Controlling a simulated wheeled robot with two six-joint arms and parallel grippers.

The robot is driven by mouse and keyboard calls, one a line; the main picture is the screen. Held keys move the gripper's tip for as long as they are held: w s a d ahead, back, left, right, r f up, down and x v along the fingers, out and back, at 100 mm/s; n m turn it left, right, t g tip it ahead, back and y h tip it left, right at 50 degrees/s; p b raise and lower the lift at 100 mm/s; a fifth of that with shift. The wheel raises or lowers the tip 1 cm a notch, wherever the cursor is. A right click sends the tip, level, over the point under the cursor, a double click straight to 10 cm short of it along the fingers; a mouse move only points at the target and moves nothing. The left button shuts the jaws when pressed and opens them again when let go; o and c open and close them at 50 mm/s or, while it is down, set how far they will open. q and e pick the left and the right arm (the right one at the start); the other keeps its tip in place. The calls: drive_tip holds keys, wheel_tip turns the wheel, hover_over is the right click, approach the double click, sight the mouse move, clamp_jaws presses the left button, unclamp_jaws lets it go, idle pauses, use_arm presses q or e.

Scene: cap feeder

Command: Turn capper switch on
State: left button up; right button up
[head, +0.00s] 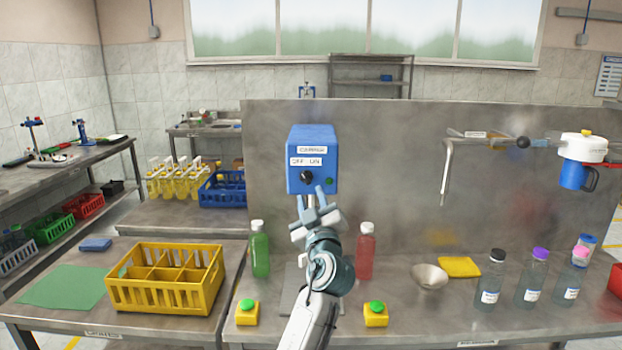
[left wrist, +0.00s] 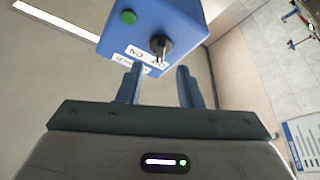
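The blue capper box (head: 312,145) is on the upright metal panel, with a "CAPPER" label and an "OFF ON" label. Its black knob switch (head: 306,176) sits under the labels, with a small green light (head: 329,181) to its right. My left gripper (head: 314,198) is just below and in front of the knob. In the left wrist view the box (left wrist: 150,20) appears upside down. The knob (left wrist: 160,46) lies beyond the gap between my open, empty fingers (left wrist: 158,76), apart from them. My right gripper is not in view.
A green bottle (head: 260,250) and a red bottle (head: 365,252) stand either side of my left arm. Two yellow bases with green buttons (head: 376,316) are at the front edge. A metal bowl (head: 429,276) and several clear bottles (head: 490,280) stand right; a yellow crate (head: 160,297) is left.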

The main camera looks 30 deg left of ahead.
sight(307, 181)
use_arm(q)
drive_tip(key=p+x, duration=0.1)
drive_tip(key=x, duration=0.3)
drive_tip(key=shift+w+a+r+p, duration=0.15)
drive_tip(key=shift+w+a+p, duration=0.05)
drive_tip(key=shift+w+p, duration=0.1)
drive_tip(key=shift+w+a+r, duration=0.1)
drive_tip(key=shift+w+a, duration=0.25)
drive_tip(key=c, duration=0.6)
